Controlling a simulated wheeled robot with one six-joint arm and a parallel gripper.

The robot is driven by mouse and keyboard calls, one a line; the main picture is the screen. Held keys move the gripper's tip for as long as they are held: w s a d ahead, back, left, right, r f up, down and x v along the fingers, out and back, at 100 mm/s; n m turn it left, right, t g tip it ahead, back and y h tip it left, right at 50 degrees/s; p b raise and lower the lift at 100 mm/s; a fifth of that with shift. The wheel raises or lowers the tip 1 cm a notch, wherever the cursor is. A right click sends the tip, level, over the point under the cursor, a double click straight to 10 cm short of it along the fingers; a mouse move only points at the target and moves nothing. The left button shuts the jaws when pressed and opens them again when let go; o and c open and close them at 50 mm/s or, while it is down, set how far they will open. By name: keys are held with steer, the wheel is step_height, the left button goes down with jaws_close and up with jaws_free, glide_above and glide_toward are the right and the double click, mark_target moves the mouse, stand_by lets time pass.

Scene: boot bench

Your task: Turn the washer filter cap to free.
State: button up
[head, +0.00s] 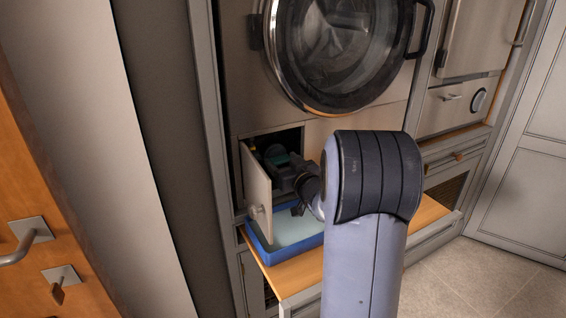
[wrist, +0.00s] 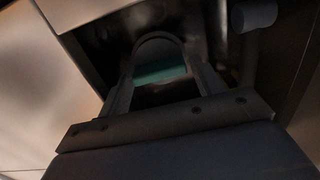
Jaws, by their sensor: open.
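The washer filter cap shows in the wrist view as a dark round rim with a teal bar (wrist: 160,73) across it. In the head view a bit of its teal (head: 277,154) shows inside the open, dark filter recess low on the washer. My gripper (head: 284,168) reaches into the mouth of this recess. In the wrist view my gripper (wrist: 163,82) is open, with one finger on each side of the teal bar. I cannot tell whether the fingers touch it. The cap's lower part is dark and partly hidden.
The hatch door (head: 257,188) stands open at the left of the recess. A blue tray (head: 262,250) sits below on a wooden shelf (head: 300,272). The round washer door (head: 340,50) is above. A bluish cylinder (wrist: 254,14) is at the recess's upper right in the wrist view.

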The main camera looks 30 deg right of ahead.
steer(key=shift+w, duration=0.15)
steer(key=shift+c, duration=0.2)
steer(key=c, duration=0.7)
steer(key=shift+o, duration=0.2)
